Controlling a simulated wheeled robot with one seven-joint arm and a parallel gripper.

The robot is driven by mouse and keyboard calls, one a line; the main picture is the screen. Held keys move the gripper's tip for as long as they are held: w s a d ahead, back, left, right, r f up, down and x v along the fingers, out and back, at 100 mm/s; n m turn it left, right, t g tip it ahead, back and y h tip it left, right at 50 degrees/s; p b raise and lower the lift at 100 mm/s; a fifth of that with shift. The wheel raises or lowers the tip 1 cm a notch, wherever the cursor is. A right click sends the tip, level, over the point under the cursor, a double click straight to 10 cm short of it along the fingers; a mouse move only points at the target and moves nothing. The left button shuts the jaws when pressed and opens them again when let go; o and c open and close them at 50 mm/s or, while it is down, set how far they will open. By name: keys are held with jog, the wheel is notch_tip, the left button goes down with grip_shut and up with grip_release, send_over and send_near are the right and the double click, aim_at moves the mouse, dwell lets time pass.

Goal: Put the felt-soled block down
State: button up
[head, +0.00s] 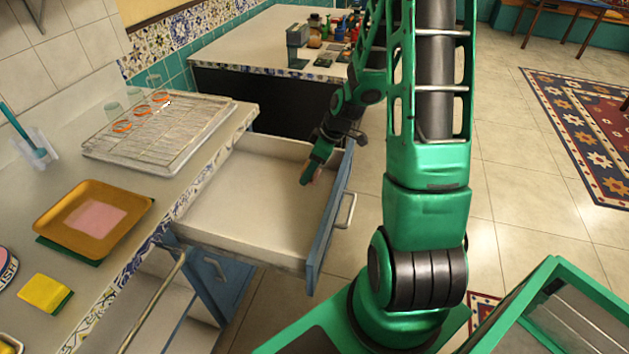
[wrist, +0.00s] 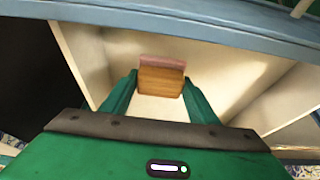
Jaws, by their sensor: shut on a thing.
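The felt-soled block (wrist: 161,82) is wooden with a pinkish-red layer along one side. In the wrist view it sits between the two fingers of my gripper (wrist: 158,88), which is shut on it. In the head view my gripper (head: 309,177) points down inside the open drawer (head: 225,211), near its right wall and front panel. I cannot tell whether the block touches the drawer floor. The rest of the drawer looks empty.
The drawer's blue front (head: 327,232) and handle (head: 346,211) stand out from the counter. A wire rack (head: 165,138) with glasses, an orange tray (head: 130,222) and a yellow sponge (head: 44,292) are on the counter. Another counter (head: 262,50) holds bottles and jars.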

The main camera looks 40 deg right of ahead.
aim_at(318, 170)
jog(key=d+f, duration=0.2)
jog(key=d, duration=0.1)
jog(key=shift+d, duration=0.1)
jog(key=shift+f, duration=1.95)
jog(key=o, duration=1.1)
jog(key=shift+f, duration=0.1)
jog(key=v, duration=1.2)
jog(key=shift+s, duration=0.1)
